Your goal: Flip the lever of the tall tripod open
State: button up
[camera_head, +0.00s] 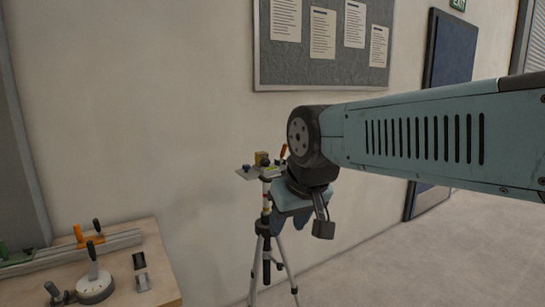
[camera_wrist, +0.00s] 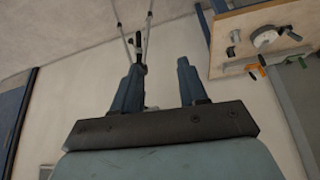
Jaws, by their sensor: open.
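The tall tripod (camera_head: 267,220) stands upright on the floor near the wall, left of my forearm. A small flat plate tops it, with a yellowish block and dark knobs on it. An orange-handled lever (camera_head: 283,152) sticks up at the plate's right side, and its base is hidden by my wrist. My gripper (camera_head: 290,238) hangs just right of the tripod's upper column, partly hidden by my wrist. In the wrist view my gripper (camera_wrist: 160,65) shows two blue fingers, apart and empty. There the tripod's legs (camera_wrist: 148,35) show beyond the left finger, and its top is mostly hidden.
A wooden workbench (camera_head: 150,245) at lower left carries a round dial with a handle, an orange clamp on a rail and small fittings. A notice board (camera_head: 322,75) hangs on the wall. A blue door (camera_head: 448,60) is at right. The floor right of the tripod is clear.

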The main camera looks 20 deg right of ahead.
aim_at(284, 148)
jog(key=k, duration=1.3)
jog(key=z, duration=0.65)
jog(key=i, duration=1.75)
jog(key=u, duration=0.35)
